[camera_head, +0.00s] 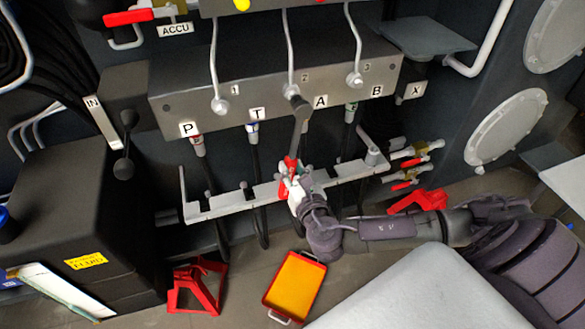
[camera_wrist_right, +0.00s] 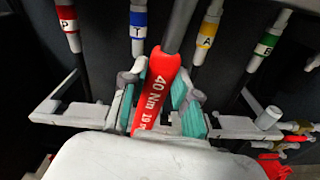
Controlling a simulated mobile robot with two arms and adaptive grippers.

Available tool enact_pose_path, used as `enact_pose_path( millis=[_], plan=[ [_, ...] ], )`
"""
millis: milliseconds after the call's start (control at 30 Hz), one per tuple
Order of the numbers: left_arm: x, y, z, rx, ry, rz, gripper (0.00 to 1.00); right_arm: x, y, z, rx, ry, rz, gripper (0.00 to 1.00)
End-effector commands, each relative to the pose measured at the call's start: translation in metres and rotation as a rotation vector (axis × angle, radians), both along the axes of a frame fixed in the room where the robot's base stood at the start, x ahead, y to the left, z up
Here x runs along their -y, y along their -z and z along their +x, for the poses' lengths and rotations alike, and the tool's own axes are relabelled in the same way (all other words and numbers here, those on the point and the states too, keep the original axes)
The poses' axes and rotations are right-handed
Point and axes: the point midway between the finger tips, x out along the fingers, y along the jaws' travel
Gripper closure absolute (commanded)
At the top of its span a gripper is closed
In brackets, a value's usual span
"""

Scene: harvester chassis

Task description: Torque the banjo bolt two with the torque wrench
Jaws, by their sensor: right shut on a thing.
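The torque wrench (camera_head: 299,128) has a grey shaft and a red handle; "40 Nm" shows on the handle (camera_wrist_right: 155,98) in the right wrist view. My right gripper (camera_head: 294,178) is shut on the red handle, with a finger on each side. The shaft runs up the front of the grey valve block (camera_head: 190,98). Its dark head is at the middle fitting, banjo bolt two (camera_head: 291,91), below a white pipe. The head covers part of that fitting, so I cannot tell whether it is seated. My left gripper is not in view.
Similar fittings stand left (camera_head: 220,105) and right (camera_head: 354,80). Labelled hoses P, T, A and B hang below the block. A grey bracket rail (camera_head: 235,201) crosses behind my right gripper. A yellow-orange tray (camera_head: 295,283) and a red stand (camera_head: 196,287) are on the floor.

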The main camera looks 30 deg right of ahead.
Motion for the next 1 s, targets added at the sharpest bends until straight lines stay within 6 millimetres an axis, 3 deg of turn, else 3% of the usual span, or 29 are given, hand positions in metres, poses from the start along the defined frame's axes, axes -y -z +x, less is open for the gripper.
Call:
enact_pose_path(
  millis=[1000],
  plan=[
    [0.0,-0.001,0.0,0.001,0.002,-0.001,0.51,0.003,-0.002,0.014,0.005,0.001,-0.002,1.0]
  ],
)
